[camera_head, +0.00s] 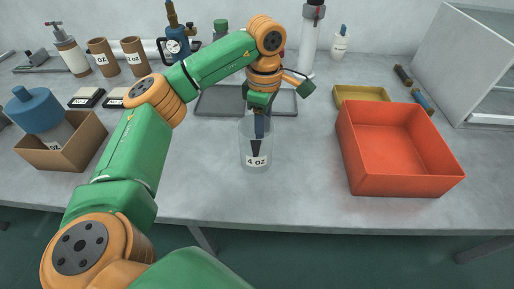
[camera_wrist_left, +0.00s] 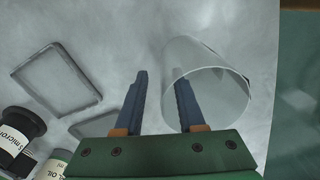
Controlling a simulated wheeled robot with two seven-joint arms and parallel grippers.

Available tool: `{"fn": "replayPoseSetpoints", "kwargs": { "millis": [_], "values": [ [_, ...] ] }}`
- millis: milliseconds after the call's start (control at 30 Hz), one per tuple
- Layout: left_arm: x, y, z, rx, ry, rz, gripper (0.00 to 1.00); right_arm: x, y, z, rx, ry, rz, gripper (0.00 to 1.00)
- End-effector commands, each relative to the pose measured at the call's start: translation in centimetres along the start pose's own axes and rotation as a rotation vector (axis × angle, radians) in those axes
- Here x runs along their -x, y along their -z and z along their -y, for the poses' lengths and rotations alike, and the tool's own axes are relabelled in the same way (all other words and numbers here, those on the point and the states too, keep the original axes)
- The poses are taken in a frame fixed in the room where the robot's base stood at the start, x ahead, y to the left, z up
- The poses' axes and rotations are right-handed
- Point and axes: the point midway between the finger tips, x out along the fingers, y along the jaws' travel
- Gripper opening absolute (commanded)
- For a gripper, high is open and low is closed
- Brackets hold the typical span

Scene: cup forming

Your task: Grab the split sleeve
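A clear, open-ended sleeve (camera_head: 247,159) with a "4 OZ" label stands upright on the grey table in the middle of the head view. It also shows in the left wrist view (camera_wrist_left: 232,92), with its round rim facing the camera. My left gripper (camera_head: 258,143) is at the sleeve, pointing down. In the left wrist view my left gripper (camera_wrist_left: 161,100) has its two blue fingers apart. One finger overlaps the rim opening and the other is outside, so the sleeve's wall lies between them. I cannot tell whether either finger touches it. My right gripper is not in view.
A red bin (camera_head: 402,180) stands to the right, with a yellow tray (camera_head: 362,94) behind it. A cardboard box (camera_head: 80,150) holding a blue-topped container is at left. Brown "4 OZ" and "2 OZ" cylinders (camera_head: 104,57) stand at the back left. A grey tray (camera_head: 215,101) lies behind the sleeve.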

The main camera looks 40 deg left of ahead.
Motion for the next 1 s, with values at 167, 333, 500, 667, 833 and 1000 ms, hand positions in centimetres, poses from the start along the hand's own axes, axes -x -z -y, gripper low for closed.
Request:
{"fn": "replayPoseSetpoints", "kwargs": {
  "millis": [167, 333, 500, 667, 833, 1000],
  "values": [
    [-3.0, 0.0, 0.1, -0.001, 0.002, -0.001, 0.39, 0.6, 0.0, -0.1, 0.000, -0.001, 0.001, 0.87],
    [-3.5, -0.1, 0.1, -0.001, 0.000, 0.001, 0.39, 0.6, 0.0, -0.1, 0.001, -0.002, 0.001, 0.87],
    [-3.5, -0.1, 0.1, -0.001, 0.000, 0.001, 0.14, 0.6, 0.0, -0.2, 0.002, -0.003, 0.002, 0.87],
    [-3.4, -0.1, 0.1, -0.001, 0.000, 0.001, 0.00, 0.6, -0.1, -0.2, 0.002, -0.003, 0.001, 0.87],
    [-3.4, -0.1, 0.1, -0.001, 0.000, 0.001, 0.00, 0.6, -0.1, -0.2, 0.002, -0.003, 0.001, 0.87],
    [-3.4, -0.1, 0.1, -0.001, 0.000, 0.001, 0.00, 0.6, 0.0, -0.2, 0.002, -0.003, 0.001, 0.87]
  ]
}}
